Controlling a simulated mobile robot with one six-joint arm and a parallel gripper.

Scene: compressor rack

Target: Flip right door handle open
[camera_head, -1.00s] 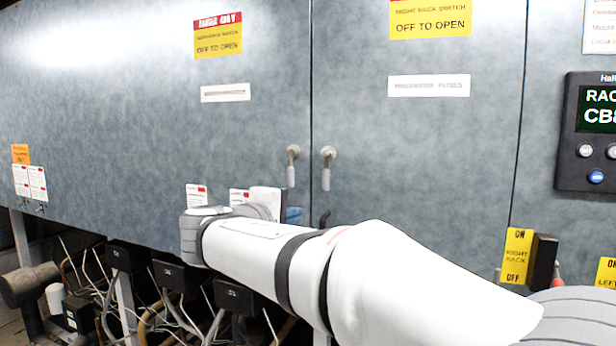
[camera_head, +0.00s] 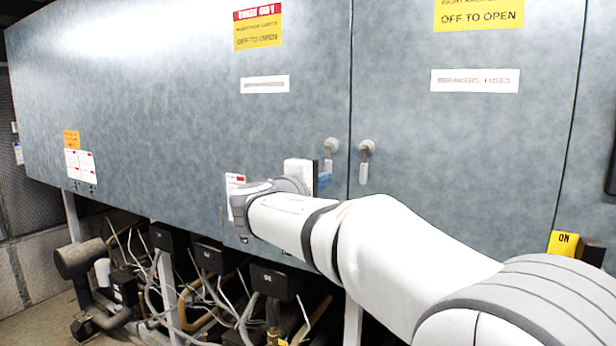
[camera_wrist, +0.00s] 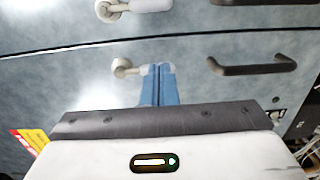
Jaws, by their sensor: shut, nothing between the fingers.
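The right door handle (camera_head: 366,158) is a pale lever on a round knob, just right of the door seam, its lever hanging down. In the wrist view, which is turned sideways, this handle (camera_wrist: 133,7) lies beyond the seam at the top. A matching left door handle (camera_head: 330,152) hangs just left of the seam. My gripper (camera_head: 325,180) is shut and empty, with blue fingers. In the wrist view its fingertips (camera_wrist: 158,68) overlap the lever end of the left door handle (camera_wrist: 124,68); I cannot tell whether they touch.
Black pull handles (camera_wrist: 250,66) stick out beside the levers in the wrist view. A black switch (camera_head: 592,252) stands at the right. Black boxes and loose cables (camera_head: 215,258) hang below the cabinet.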

